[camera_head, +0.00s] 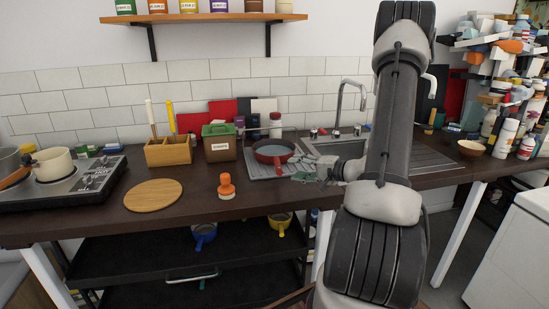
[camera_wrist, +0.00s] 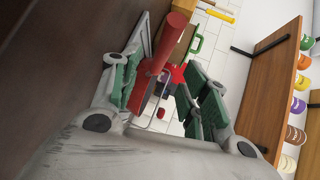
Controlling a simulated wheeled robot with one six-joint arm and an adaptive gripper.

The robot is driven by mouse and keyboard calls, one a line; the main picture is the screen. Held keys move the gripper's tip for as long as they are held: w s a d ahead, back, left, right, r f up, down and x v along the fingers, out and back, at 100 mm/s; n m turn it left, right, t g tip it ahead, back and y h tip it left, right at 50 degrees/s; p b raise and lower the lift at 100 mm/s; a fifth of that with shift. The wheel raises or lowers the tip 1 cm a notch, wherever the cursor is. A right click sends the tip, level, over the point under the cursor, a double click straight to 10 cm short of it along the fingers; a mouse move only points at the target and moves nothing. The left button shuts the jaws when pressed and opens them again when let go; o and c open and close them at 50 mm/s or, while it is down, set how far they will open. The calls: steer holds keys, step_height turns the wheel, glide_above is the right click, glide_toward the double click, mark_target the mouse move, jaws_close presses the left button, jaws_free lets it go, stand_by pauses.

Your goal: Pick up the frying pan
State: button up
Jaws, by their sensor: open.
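The frying pan (camera_head: 273,150) is red with a blue-grey inside. It sits upright on the drainboard left of the sink, its short red handle pointing toward the front of the counter. My gripper (camera_head: 304,177) is low over the counter, just right of and in front of the pan. In the wrist view my gripper (camera_wrist: 164,68) is open, with green pads on both sides. The pan's red handle (camera_wrist: 174,38) shows in the gap between the fingers. I cannot tell whether either finger touches it. Part of the pan is hidden behind the left finger there.
A green-lidded box (camera_head: 219,148) and a wooden utensil holder (camera_head: 168,151) stand left of the pan. The front counter between brush and gripper is clear.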

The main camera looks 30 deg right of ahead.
mark_target(276, 157)
steer(key=x, duration=0.7)
steer(key=shift+w+d, duration=0.15)
steer(key=shift+w, duration=0.2)
steer(key=shift+c, duration=0.4)
jaws_close()
steer(key=shift+r, duration=0.1)
